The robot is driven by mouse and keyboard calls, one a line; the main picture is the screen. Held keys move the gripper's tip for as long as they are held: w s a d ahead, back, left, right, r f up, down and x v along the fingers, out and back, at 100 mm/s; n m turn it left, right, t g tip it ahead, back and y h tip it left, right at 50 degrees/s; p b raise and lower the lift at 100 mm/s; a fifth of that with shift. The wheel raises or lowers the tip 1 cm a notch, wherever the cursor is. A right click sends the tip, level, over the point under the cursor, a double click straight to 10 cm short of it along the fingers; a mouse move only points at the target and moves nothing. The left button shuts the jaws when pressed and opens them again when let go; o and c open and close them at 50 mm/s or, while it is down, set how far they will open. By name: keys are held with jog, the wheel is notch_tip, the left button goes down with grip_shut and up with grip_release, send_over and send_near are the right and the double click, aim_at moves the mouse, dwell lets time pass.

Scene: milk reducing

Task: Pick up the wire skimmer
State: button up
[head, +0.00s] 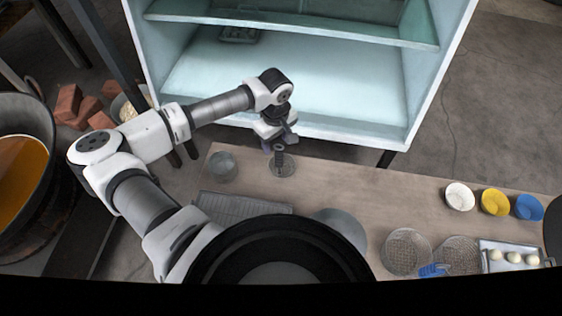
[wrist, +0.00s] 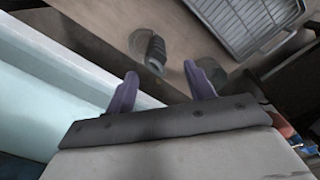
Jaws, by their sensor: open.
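A small round, see-through piece (head: 283,168) with an upright dark handle (head: 279,153) stands on the wooden table below my gripper; it looks like the wire skimmer, though its mesh is too small to make out. In the wrist view the ribbed dark handle (wrist: 156,50) rises ahead of and between my fingertips. My gripper (head: 277,141) is open, and its two purple fingers show apart in the wrist view (wrist: 164,83). Nothing is between the fingers at their tips, and the handle appears a short way beyond them.
A metal cup (head: 222,167) stands left of the handle, with a wire rack (head: 240,207) nearer me. A pale shelf unit (head: 330,95) stands close behind. Round mesh pieces (head: 407,251), small bowls (head: 495,202) and an egg tray (head: 512,268) are at right.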

jog(key=shift+d+f+p, duration=0.15)
jog(key=shift+f+p, duration=0.05)
jog(key=shift+f, duration=1.55)
jog(key=shift+d+f+p, duration=0.15)
jog(key=shift+f+p, duration=0.05)
jog(key=shift+f, duration=1.5)
jog(key=shift+c, duration=0.2)
jog(key=c, duration=1)
jog(key=shift+c, duration=0.4)
jog(key=shift+r, duration=0.15)
